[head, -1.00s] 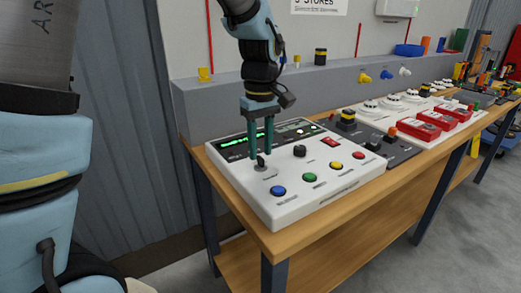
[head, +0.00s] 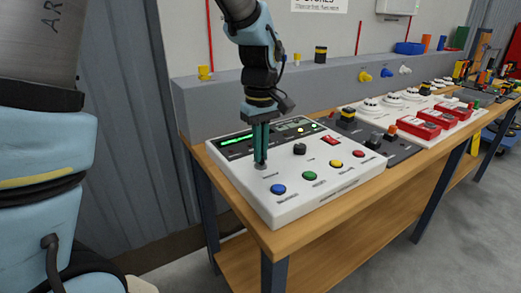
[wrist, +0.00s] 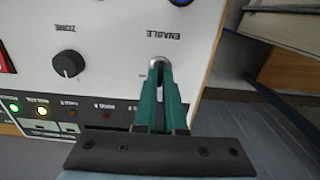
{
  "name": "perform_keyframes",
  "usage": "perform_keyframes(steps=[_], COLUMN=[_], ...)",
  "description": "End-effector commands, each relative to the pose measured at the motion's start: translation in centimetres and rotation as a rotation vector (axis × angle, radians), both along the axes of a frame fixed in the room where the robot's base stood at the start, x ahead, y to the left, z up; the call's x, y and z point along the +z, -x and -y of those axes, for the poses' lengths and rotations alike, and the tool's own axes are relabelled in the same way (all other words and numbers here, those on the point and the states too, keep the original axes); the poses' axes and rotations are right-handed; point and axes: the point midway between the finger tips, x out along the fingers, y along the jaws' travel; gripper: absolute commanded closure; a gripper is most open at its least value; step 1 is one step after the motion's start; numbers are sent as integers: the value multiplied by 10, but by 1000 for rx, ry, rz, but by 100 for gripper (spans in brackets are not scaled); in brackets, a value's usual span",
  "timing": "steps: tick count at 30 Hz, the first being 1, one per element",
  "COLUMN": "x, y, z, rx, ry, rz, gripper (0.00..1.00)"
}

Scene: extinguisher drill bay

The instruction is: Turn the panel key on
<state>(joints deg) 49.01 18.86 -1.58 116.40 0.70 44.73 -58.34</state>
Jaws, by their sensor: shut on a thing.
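The white control panel (head: 300,208) sits at the near left end of the bench. Its key switch (wrist: 160,65), labelled ENABLE, shows in the wrist view as a round metal collar at my fingertips. My gripper (head: 261,163) points straight down over it, shut on the key; the green fingers hide most of the key. I cannot tell the key's angle. In the head view the collar (head: 261,167) shows just under the fingertips.
A black knob (head: 299,149) stands right of the key, with blue (head: 278,189), green (head: 309,176), yellow and red buttons in front. A lit display (head: 238,141) is behind. Dark and white modules with red boxes (head: 421,130) continue along the bench.

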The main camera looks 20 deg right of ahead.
Motion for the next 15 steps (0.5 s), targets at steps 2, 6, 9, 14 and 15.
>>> perform_keyframes(steps=[2,6,9,14,15], x=[0,0,0,0,1], y=[0,0,0,0,0], z=[0,0,0,0,0], rx=[0,0,0,-19,-29], ry=[-1,-1,-1,-1,-1], rz=[0,0,0,0,0], gripper=[100,100,100,100,100])
